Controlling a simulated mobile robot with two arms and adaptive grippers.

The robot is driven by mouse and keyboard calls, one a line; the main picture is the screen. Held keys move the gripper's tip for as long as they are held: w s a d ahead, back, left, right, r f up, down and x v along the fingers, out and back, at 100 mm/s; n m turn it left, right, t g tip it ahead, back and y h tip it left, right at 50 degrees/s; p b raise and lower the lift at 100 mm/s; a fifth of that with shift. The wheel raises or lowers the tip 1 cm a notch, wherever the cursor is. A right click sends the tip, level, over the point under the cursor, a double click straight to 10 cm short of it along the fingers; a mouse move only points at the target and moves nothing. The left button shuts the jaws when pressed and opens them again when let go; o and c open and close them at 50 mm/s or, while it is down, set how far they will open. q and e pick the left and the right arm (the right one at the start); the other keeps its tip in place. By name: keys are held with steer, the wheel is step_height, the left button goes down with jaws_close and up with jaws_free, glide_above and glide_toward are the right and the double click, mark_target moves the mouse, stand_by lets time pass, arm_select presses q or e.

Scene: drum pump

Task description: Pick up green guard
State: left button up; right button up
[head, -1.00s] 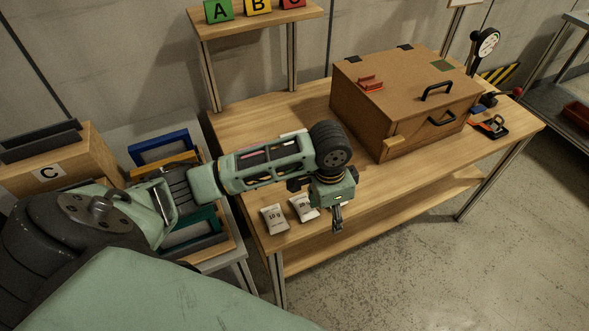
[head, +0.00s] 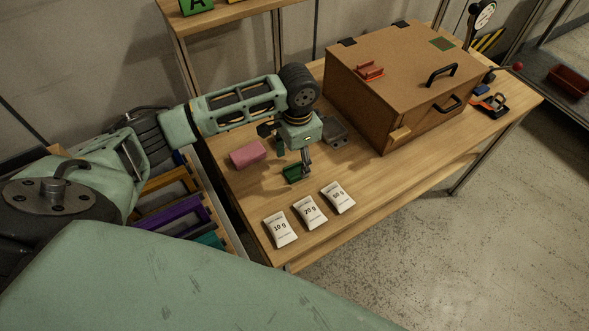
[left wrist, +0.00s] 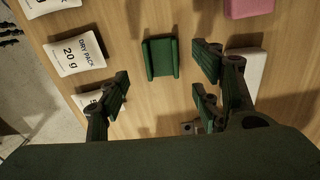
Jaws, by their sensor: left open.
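The green guard (head: 291,174) is a small dark green channel-shaped piece lying on the wooden table. In the left wrist view the guard (left wrist: 160,58) shows whole, with a raised wall along each side. My left gripper (head: 305,169) is pointing down close beside it and hides part of it in the head view. In the left wrist view the gripper's fingers (left wrist: 162,82) are spread wide and empty, with the guard in the gap between their sides, a little further up the picture. I cannot tell their exact height above it. My right gripper is not in view.
Dry packs marked 10 g (head: 281,230), 20 g (head: 310,212) and 50 g (head: 338,197) lie along the front edge. A pink block (head: 248,154) and a grey part (head: 335,133) lie near the guard. A brown box (head: 365,110) with black handles stands to the right.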

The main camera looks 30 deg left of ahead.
mark_target(296, 173)
arm_select(q)
steer(key=f, duration=0.4)
steer(key=shift+s+a+p, duration=0.1)
steer(key=shift+a+p, duration=0.1)
steer(key=shift+p, duration=0.1)
steer(key=shift+f, duration=0.35)
steer(key=shift+c, duration=0.9)
steer(key=c, duration=0.9)
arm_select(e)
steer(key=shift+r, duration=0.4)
